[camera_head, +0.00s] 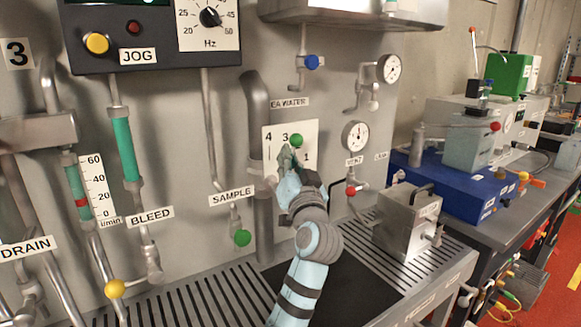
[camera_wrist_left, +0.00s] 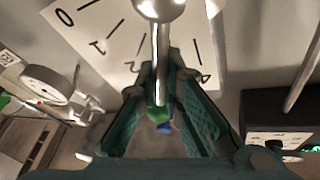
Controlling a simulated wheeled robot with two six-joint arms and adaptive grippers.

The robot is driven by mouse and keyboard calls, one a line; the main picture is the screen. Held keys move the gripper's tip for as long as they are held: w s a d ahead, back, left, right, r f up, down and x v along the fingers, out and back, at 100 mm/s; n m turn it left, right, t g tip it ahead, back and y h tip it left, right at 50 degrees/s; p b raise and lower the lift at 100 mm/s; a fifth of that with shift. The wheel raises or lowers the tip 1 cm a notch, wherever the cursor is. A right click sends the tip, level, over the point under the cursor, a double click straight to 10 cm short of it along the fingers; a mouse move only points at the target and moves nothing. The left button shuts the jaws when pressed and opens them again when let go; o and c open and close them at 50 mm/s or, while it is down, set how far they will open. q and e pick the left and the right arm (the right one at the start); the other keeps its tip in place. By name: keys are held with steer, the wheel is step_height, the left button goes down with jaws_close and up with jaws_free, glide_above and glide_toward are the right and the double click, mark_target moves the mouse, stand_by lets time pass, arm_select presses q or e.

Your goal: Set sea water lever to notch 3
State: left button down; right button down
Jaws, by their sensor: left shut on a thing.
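The sea water lever has a green ball knob (camera_head: 296,140) in front of a white numbered plate (camera_head: 275,133) under the partly hidden "SEA WATER" label (camera_head: 289,103). In the head view 4, 3 and 1 show on the plate. My left gripper (camera_head: 288,158) reaches up to the lever just below the knob. In the left wrist view the metal lever shaft (camera_wrist_left: 161,55) and its green knob (camera_wrist_left: 157,115) lie between the fingers, which are shut on the lever. There the shaft crosses the plate (camera_wrist_left: 110,35) between the 2 and 4 marks, covering the 3 area. My right gripper is out of view.
A "SAMPLE" valve with a green knob (camera_head: 242,238) is left of my arm. A red knob (camera_head: 351,191) and a gauge (camera_head: 355,136) are to the right. A metal box (camera_head: 408,222) stands on the slotted bench, close to my forearm.

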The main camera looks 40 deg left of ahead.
arm_select(q)
steer(key=shift+r, duration=0.3)
steer(key=c, duration=1.7)
jaws_free()
steer(key=shift+f, duration=0.1)
steer(key=shift+s+d+f, duration=0.15)
steer(key=shift+d+f, duration=0.05)
steer(key=v, duration=0.7)
